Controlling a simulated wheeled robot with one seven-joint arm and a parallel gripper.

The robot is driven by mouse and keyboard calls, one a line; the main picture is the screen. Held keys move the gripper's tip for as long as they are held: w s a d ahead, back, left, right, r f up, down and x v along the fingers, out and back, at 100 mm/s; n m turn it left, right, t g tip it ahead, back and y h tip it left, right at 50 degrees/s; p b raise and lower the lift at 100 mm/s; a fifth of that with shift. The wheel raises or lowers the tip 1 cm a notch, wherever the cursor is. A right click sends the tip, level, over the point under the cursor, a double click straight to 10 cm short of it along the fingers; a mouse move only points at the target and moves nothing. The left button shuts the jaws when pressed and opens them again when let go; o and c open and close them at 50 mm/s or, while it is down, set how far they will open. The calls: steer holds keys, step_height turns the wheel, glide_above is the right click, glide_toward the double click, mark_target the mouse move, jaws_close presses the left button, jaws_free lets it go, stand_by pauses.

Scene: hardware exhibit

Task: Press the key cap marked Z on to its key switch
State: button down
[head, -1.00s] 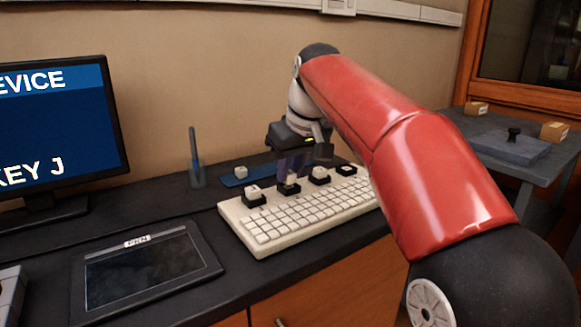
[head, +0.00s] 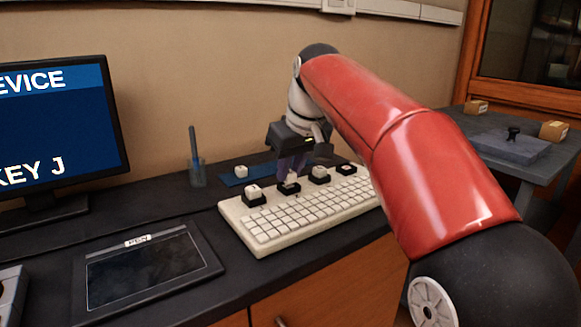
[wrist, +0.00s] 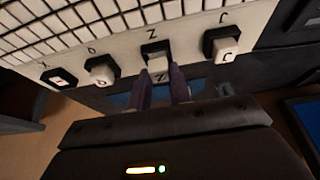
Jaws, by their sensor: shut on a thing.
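The white Z key cap (wrist: 159,67) is between the fingers of my gripper (wrist: 161,82), which is shut on it. In the wrist view the cap is at the black key switch (wrist: 151,48) under a printed Z on the keyboard. I cannot tell if the cap is fully seated. In the head view my gripper (head: 291,172) points down at the second switch from the left on the keyboard's back strip (head: 289,187). The fingers partly hide the cap there.
Capped switches stand on both sides, the left one (head: 254,194) and the right one (head: 320,174); a bare switch (head: 346,169) is further right. A loose cap (head: 241,171) lies on a blue mat (head: 232,181) behind. A pen holder (head: 196,174) and tablet (head: 150,268) are left.

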steer(key=shift+f, duration=0.4)
steer(key=c, duration=1.2)
jaws_free()
steer(key=shift+o, duration=0.4)
steer(key=o, duration=0.4)
steer(key=shift+r+p, duration=2.05)
steer(key=shift+r, duration=1.5)
